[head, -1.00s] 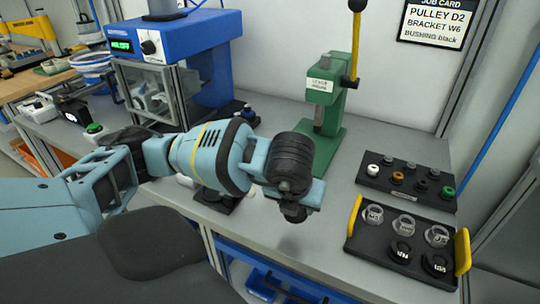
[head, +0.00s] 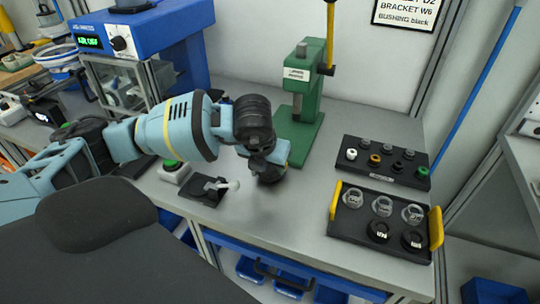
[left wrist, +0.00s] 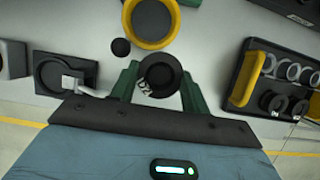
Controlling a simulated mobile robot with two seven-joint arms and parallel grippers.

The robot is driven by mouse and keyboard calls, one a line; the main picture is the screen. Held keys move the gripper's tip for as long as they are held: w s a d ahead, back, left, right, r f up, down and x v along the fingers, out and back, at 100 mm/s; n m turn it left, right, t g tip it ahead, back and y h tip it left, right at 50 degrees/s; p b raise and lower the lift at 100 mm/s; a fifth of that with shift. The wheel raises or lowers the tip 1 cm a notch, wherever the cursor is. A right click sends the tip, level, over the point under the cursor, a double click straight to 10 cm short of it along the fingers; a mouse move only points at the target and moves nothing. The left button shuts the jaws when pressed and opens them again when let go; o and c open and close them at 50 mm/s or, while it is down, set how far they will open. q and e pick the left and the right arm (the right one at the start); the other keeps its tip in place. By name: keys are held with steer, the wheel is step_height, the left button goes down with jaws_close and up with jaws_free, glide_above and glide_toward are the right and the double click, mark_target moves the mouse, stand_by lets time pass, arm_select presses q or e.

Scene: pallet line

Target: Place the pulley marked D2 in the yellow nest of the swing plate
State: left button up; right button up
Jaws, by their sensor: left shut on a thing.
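My left gripper (left wrist: 158,88) is shut on a dark pulley (left wrist: 160,74) marked D2, held between its two green fingers in the left wrist view. In the head view the left gripper (head: 270,164) is low over the bench, in front of the green lever press, and largely hides the pulley. A yellow ring-shaped nest (left wrist: 132,32) with a dark middle shows just beyond the pulley in the left wrist view. A black round knob (left wrist: 121,47) is beside it. In the head view the nest is hidden behind my arm. My right gripper is not in view.
The green lever press (head: 299,90) stands behind the gripper. A black tray (head: 345,240) with yellow handles and a rack (head: 362,171) of small parts are at the right. A black fixture (head: 208,188) with a white lever and a green-button box (head: 173,172) are near the front edge.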

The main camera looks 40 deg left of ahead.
arm_select(q)
steer(key=w+a, duration=0.1)
steer(key=w, duration=0.1)
steer(key=w+a, duration=0.1)
steer(key=w, duration=0.1)
steer(key=w+a, duration=0.2)
steer(key=shift+w+f, duration=0.35)
steer(key=shift+f, duration=1.75)
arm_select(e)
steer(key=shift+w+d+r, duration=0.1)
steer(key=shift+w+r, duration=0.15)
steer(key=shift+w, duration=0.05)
arm_select(q)
steer(key=shift+f, duration=0.2)
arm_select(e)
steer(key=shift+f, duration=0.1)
arm_select(q)
steer(key=o, duration=1.1)
steer(key=shift+c, duration=0.2)
steer(key=shift+s+r, duration=0.1)
steer(key=shift+r, duration=0.35)
steer(key=p+v, duration=0.1)
steer(key=v, duration=1)
steer(key=shift+s+r, duration=0.2)
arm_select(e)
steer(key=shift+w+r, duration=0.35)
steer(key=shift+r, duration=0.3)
arm_select(q)
steer(key=shift+d, duration=0.1)
